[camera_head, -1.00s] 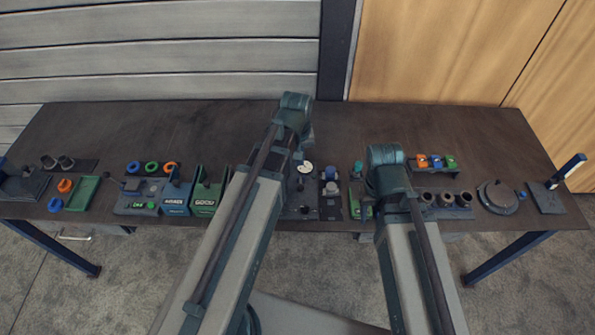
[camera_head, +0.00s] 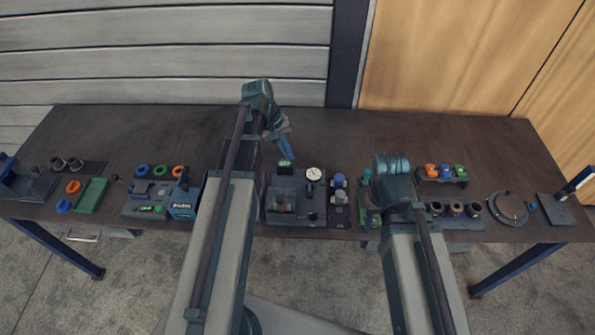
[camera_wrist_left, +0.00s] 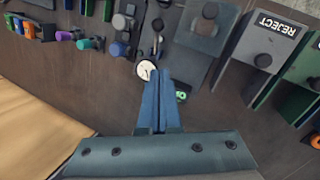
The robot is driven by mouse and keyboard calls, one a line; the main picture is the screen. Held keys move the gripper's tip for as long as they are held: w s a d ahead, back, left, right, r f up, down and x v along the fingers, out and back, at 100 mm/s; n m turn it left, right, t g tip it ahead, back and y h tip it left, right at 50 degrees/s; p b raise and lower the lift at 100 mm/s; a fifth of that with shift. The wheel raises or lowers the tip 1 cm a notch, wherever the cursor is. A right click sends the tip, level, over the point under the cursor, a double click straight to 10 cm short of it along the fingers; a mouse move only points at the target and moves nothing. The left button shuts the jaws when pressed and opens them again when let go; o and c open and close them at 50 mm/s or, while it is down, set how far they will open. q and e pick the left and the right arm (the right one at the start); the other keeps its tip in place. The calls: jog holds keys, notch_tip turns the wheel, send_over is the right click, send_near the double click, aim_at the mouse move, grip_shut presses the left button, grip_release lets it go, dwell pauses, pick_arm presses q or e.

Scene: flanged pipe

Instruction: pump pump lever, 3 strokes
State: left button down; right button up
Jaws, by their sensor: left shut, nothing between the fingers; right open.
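A dark panel (camera_head: 268,216) at the table's front centre carries a white round gauge (camera_head: 313,174), a green display (camera_head: 285,168), a dark block and small dark knobs. A dark knobbed rod (camera_wrist_left: 157,25) stands by the gauge in the left wrist view. I cannot tell for sure which part is the pump lever; a blue-handled lever (camera_head: 577,182) also stands at the far right. My left gripper (camera_head: 287,155) points down just above the green display, its blue fingers (camera_wrist_left: 160,78) together and empty, beside the gauge. My right gripper is hidden behind its own arm.
Left of the panel are a REJECT bin (camera_head: 182,209) and a green tray (camera_head: 91,194). Right of it stand small knobbed fixtures (camera_head: 339,190), a rack of coloured parts (camera_head: 443,173) and a round dark disc (camera_head: 508,208). The table's back strip is clear.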

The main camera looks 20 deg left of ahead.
pick_arm(q)
jog(key=b, duration=0.9)
send_near(309, 191)
jog(key=w+a+f, duration=0.1)
jog(key=w+f, duration=0.2)
jog(key=f, duration=0.2)
jog(key=shift+s+d+f+b, duration=0.55)
jog(key=shift+s+d+f, duration=0.05)
jog(key=shift+s, duration=0.15)
jog(key=shift+s+d+f, duration=0.25)
jog(key=shift+s+d, duration=0.1)
jog(key=shift+d, duration=0.15)
